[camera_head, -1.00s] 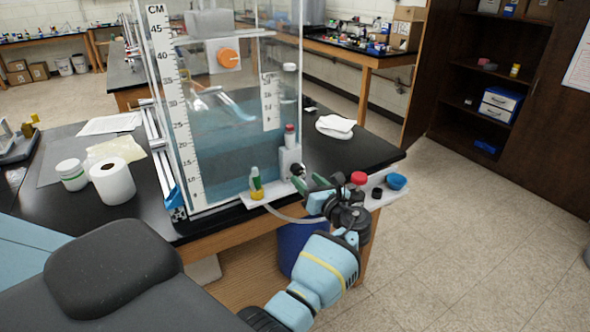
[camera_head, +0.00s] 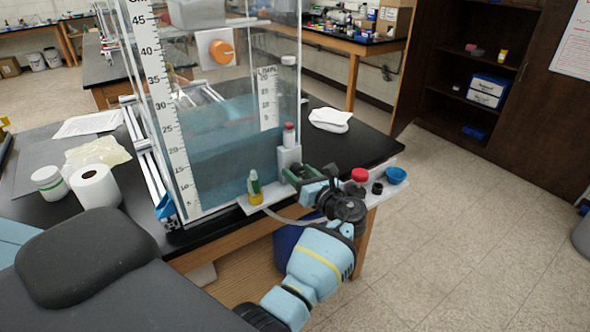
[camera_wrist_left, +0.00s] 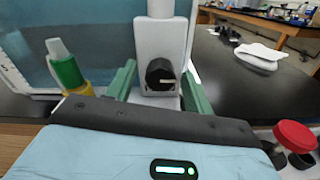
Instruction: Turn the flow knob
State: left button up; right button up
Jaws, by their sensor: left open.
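The flow knob (camera_wrist_left: 160,75) is a black round knob with a pale pointer mark, on the front of a white block (camera_wrist_left: 160,45) by the water tank. In the head view, the white block (camera_head: 288,158) stands at the tank's front right corner. My left gripper (camera_head: 305,174) is at the block, open. In the left wrist view, its green fingers (camera_wrist_left: 160,88) stand on either side of the knob with gaps, so contact is not visible. The knob is largely hidden by the fingers in the head view. My right gripper is not in view.
A green-and-yellow bottle (camera_head: 255,188) stands left of the gripper. The clear tank (camera_head: 232,130) rises behind. A white cloth (camera_head: 330,119) lies on the black table.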

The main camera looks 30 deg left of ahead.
pick_arm(q)
jog(key=shift+w+a, duration=0.1)
jog(key=shift+a, duration=0.1)
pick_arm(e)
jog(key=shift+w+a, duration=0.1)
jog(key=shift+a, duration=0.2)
pick_arm(q)
jog(key=shift+d, duration=0.15)
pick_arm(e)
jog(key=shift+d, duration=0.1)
pick_arm(q)
jog(key=c, duration=1)
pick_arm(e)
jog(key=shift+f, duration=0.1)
